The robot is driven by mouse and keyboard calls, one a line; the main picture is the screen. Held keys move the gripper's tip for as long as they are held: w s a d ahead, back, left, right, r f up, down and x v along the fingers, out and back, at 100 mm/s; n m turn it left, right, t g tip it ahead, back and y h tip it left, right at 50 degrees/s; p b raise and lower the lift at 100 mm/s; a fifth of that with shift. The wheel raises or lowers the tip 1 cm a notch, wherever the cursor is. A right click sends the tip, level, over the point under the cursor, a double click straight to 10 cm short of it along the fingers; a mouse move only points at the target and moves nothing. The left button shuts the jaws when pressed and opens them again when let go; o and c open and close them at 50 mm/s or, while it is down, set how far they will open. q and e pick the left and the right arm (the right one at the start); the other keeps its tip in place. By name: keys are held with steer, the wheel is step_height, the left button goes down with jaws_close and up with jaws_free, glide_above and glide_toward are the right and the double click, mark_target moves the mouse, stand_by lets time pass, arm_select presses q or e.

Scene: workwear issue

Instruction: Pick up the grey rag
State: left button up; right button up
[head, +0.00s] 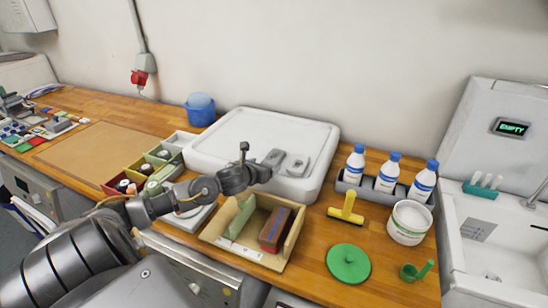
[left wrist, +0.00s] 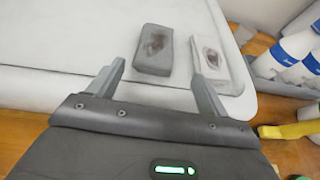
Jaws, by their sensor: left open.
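A grey folded rag (head: 273,158) with a dark stain lies on the white raised tray (head: 222,128). It also shows in the left wrist view (left wrist: 152,50), just beyond the fingertips. A paler, whitish folded rag (head: 296,165), also stained, lies to its right, apart from it; it shows in the left wrist view too (left wrist: 222,65). My left gripper (head: 255,162) is open and empty, close on the near side of the grey rag. In the left wrist view its fingers (left wrist: 157,72) point towards the two rags. My right gripper is not in view.
In front stands a cardboard box (head: 214,235) with a green and a brown item. To the right are several white bottles (head: 355,163) in a grey rack, a yellow squeegee (head: 346,209), a white tub (head: 409,224) and a green disc (head: 348,264). Small bins (head: 150,160) stand left.

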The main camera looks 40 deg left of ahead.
mark_target(268, 162)
arm_select(q)
steer(key=shift+a, duration=0.15)
steer(key=shift+w+a+p, duration=0.15)
steer(key=shift+p, duration=0.15)
steer(key=x, duration=0.1)
steer(key=p+x, duration=0.1)
steer(key=x, duration=0.1)
steer(key=shift+w+a+f+p, duration=0.1)
steer(key=shift+a+f+p, duration=0.15)
steer(key=shift+f+p, duration=0.05)
steer(key=shift+w+a+f, duration=0.15)
steer(key=shift+w+f, duration=0.2)
steer(key=shift+w, duration=0.15)
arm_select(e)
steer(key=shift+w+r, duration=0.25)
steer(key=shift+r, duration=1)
arm_select(q)
steer(key=c, duration=1.1)
steer(key=shift+o, duration=0.2)
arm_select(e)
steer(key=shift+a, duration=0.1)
arm_select(q)
steer(key=shift+r, duration=0.15)
